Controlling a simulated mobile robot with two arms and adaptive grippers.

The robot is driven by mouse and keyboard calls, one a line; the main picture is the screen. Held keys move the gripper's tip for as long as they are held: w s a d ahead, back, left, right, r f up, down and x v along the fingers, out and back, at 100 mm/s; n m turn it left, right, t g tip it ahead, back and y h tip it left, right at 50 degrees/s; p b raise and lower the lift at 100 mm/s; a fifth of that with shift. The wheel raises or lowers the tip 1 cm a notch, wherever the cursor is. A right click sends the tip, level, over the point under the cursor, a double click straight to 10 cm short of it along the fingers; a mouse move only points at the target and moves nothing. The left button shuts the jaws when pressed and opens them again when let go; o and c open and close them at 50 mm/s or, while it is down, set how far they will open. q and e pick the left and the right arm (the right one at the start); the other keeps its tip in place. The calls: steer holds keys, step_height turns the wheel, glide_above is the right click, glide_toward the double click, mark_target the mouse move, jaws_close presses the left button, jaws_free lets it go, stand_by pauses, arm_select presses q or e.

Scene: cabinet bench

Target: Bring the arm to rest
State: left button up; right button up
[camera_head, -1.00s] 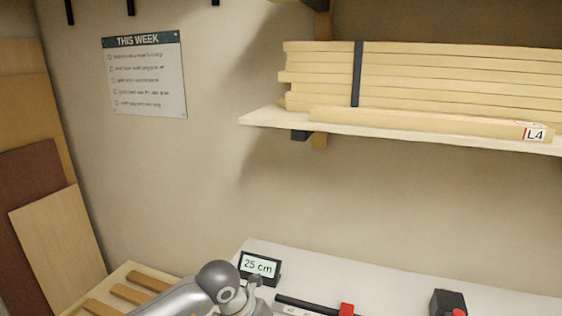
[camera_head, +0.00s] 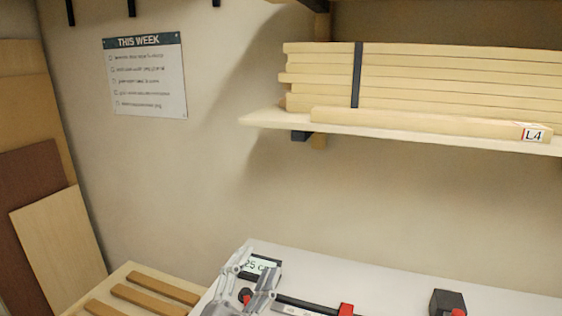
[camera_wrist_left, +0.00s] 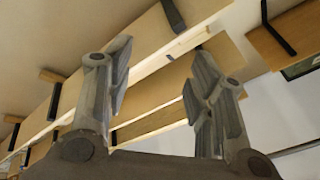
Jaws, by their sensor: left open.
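My left gripper (camera_head: 252,286) is low in the head view, in front of the small display reading 25 cm (camera_head: 262,265), and it hides part of that display. In the left wrist view its two fingers (camera_wrist_left: 157,85) stand apart with nothing between them. The wrist camera looks up at shelf boards beyond the fingers. My right gripper is not in view.
A white bench (camera_head: 400,288) carries a dark rail with a red block (camera_head: 346,309) and a black box with a red part (camera_head: 447,302). A shelf (camera_head: 400,137) with strapped boards (camera_head: 450,80) hangs above. A slatted wooden rack (camera_head: 130,292) stands at left.

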arm_select(q)
steer(key=s+a+f+n+g+y, duration=0.3)
steer(key=a+f+n+g+y, duration=0.25)
steer(key=f, duration=0.45)
steer(key=s+a+f+n+g+y, duration=0.25)
steer(key=a+f+n+y, duration=0.3)
steer(key=a+f, duration=0.35)
steer(key=s+a+f+n+g+h, duration=0.1)
steer(key=s+f+g, duration=0.45)
steer(key=s, duration=0.45)
steer(key=s+f+n+g+h, duration=0.1)
steer(key=s+f+g, duration=0.3)
steer(key=s+f, duration=0.5)
steer(key=s+f+b, duration=0.2)
steer(key=s+f, duration=0.1)
steer(key=f, duration=2.3)
steer(key=s+a+f+g+b, duration=0.1)
steer(key=s+a+f+g, duration=0.1)
steer(key=s+f, duration=1.4)
steer(key=shift+s+a+f+m, duration=0.4)
steer(key=shift+a+f, duration=0.1)
steer(key=shift+f, duration=0.2)
